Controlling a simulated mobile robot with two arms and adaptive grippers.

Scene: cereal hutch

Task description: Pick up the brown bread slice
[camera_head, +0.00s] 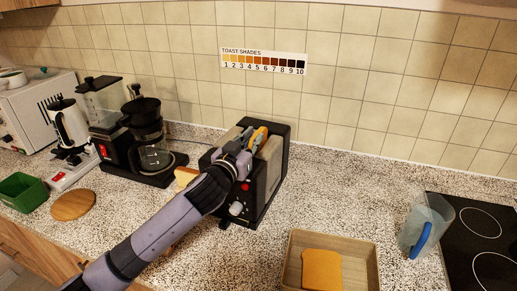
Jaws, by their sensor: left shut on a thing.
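A dark toaster (270,178) stands on the counter near the middle of the view. My left gripper (250,140) is over its top, with the arm reaching in from the lower left. It is shut on a golden-brown bread slice (261,136) whose upper edge shows at the toaster's slots. The slice's lower part is hidden by the toaster and gripper. Another orange-brown bread slice (321,271) lies in a tan tray (366,262) at the front. A paler bread piece (184,177) shows left of the toaster, partly hidden by my arm. My right gripper is not in view.
A coffee maker (148,135) stands left of the toaster. A round wooden board (73,205) and green bin (22,193) are at far left. A clear jug with a blue handle (421,239) stands beside the black cooktop (464,238) at right. The counter right of the toaster is clear.

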